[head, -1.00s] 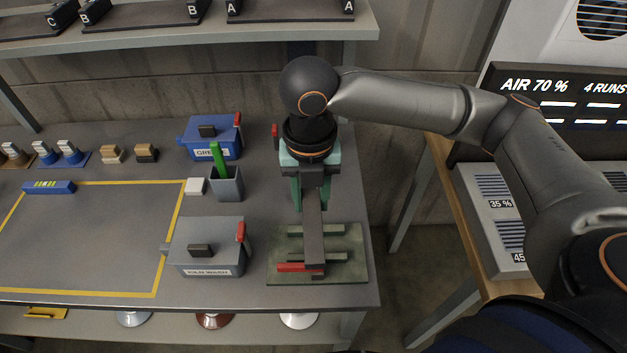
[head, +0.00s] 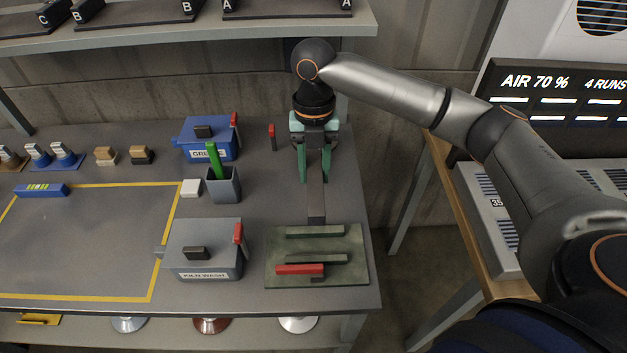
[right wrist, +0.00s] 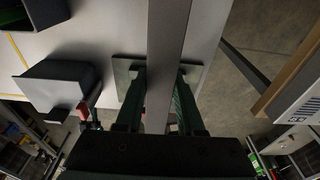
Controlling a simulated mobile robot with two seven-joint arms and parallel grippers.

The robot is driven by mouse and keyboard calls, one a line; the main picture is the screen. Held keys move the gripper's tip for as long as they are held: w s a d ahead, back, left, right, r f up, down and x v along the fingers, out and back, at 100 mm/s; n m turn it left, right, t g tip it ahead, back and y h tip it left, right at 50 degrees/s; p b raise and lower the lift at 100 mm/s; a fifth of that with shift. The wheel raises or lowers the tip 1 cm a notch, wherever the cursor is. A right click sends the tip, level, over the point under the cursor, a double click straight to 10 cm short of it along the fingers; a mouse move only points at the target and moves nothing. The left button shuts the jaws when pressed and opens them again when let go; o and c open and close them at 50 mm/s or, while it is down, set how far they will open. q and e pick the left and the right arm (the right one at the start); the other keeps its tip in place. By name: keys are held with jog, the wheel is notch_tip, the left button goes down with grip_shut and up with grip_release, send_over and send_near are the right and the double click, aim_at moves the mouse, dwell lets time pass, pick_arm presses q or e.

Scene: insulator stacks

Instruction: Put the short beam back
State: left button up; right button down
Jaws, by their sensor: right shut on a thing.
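My right gripper (head: 314,178) is shut on a flat grey beam (head: 316,207) at the back right of the workbench. The beam points toward the front, with its near end just behind the green board (head: 350,273). In the right wrist view the beam (right wrist: 166,50) runs up between the green fingers. I cannot tell its full length. On the board lie two dark grey-green bars (head: 315,231) and a shorter red bar (head: 300,269). My left gripper is not in view.
A grey kiln wash box (head: 205,250), a grey cup (head: 224,185) with a green stick and a blue grease box (head: 207,138) stand left of the beam. The bench's right edge is close to the board.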

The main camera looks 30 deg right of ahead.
aim_at(313, 154)
jog(key=w+f, duration=0.1)
jog(key=w+d+f, duration=0.1)
jog(key=shift+w+f, duration=0.15)
jog(key=shift+f, duration=0.25)
jog(key=shift+w+f, duration=0.1)
jog(key=shift+f, duration=1.55)
jog(key=shift+f, duration=0.1)
jog(key=c, duration=0.5)
grip_release()
jog(key=shift+f, duration=0.1)
jog(key=r, duration=0.4)
jog(key=w+r, duration=0.1)
jog(key=r, duration=0.7)
jog(key=shift+w+d+r, duration=0.15)
jog(key=shift+w+d, duration=0.05)
jog(key=shift+d, duration=0.15)
